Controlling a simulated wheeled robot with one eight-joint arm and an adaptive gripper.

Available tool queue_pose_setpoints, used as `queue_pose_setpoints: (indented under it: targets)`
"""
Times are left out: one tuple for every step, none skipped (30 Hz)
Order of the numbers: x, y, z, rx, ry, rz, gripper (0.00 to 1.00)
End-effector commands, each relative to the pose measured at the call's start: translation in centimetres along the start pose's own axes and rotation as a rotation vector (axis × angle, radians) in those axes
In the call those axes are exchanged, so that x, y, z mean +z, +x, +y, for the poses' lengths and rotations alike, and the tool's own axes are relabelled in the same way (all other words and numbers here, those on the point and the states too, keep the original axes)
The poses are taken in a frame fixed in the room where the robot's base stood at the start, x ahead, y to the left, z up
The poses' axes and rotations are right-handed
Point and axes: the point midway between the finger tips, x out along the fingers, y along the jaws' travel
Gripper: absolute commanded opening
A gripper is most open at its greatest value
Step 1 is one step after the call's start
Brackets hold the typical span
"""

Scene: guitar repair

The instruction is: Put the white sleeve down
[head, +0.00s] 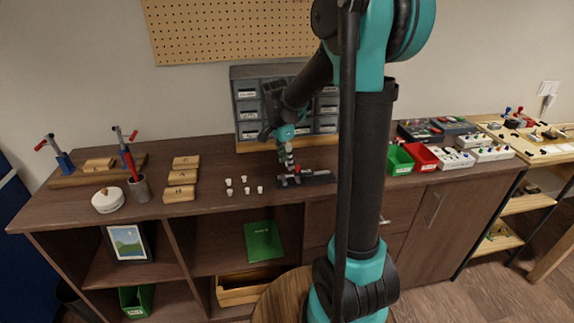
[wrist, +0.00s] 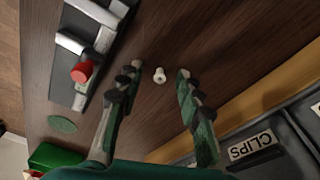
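A small white sleeve (wrist: 160,75) with a round opening shows between my fingers in the wrist view, with a gap on both sides. It appears to be on the brown wooden top, apart from both fingers. My gripper (wrist: 157,70) is open around it and holds nothing that I can see. In the head view my gripper (head: 288,158) is low over the cabinet top, in front of the drawer unit. I cannot make out this sleeve clearly in the head view.
A dark fixture (wrist: 92,60) with grey blocks and a red knob (wrist: 82,72) lies close to my gripper. Several white cup-shaped pieces (head: 247,190) stand to the left in the head view. The labelled drawer unit (head: 247,125) rises behind; green (head: 398,160) and red bins stand right.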

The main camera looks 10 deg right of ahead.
Motion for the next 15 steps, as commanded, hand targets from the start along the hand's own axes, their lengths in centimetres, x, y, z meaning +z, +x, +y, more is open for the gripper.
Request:
queue_pose_setpoints:
  targets:
    - [0.00, 0.00, 0.00, 0.000, 0.000, 0.000, 0.36]
    - [0.00, 0.00, 0.00, 0.000, 0.000, 0.000, 0.36]
    - [0.00, -0.01, 0.00, 0.000, 0.000, 0.000, 0.36]
    - [0.00, -0.01, 0.00, 0.000, 0.000, 0.000, 0.36]
    - [0.00, -0.01, 0.00, 0.000, 0.000, 0.000, 0.34]
    - [0.00, -0.02, 0.00, 0.000, 0.000, 0.000, 0.29]
    - [0.00, -0.02, 0.00, 0.000, 0.000, 0.000, 0.25]
    - [0.01, -0.02, 0.00, 0.000, 0.000, 0.000, 0.21]
    - [0.01, -0.02, 0.00, 0.000, 0.000, 0.000, 0.16]
    - [0.01, -0.03, 0.00, 0.000, 0.000, 0.000, 0.13]
    - [0.01, -0.03, 0.00, 0.000, 0.000, 0.000, 0.09]
    - [0.01, -0.03, 0.00, 0.000, 0.000, 0.000, 0.04]
    - [0.01, -0.03, 0.00, 0.000, 0.000, 0.000, 0.03]
    - [0.01, -0.03, 0.00, 0.000, 0.000, 0.000, 0.03]
    - [0.01, -0.03, 0.00, 0.000, 0.000, 0.000, 0.03]
